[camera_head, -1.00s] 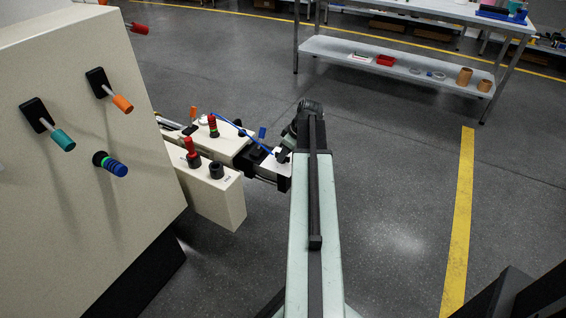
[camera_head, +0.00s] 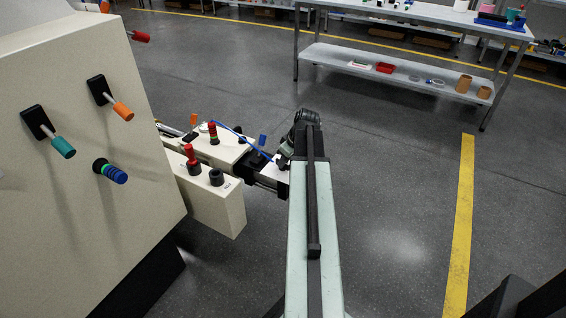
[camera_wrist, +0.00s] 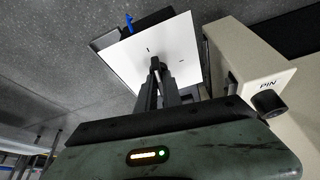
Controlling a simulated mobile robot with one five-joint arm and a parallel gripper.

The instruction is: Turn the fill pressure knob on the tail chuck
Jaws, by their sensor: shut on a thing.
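In the wrist view my gripper (camera_wrist: 158,72) reaches over a white plate (camera_wrist: 135,62) with short dark tick marks. Its two dark fingers are shut on a small dark knob (camera_wrist: 155,62) that stands on this plate. The fingers hide most of the knob, so its pointer direction cannot be told. In the head view the white plate (camera_head: 270,175) shows at the end of the cream tail unit, left of my arm. My arm hides the knob and the fingertips there.
A cream block marked PIN (camera_wrist: 245,65) with a dark round knob (camera_wrist: 268,102) stands close right of my gripper in the wrist view. A cream cabinet (camera_head: 60,200) with coloured levers stands left in the head view.

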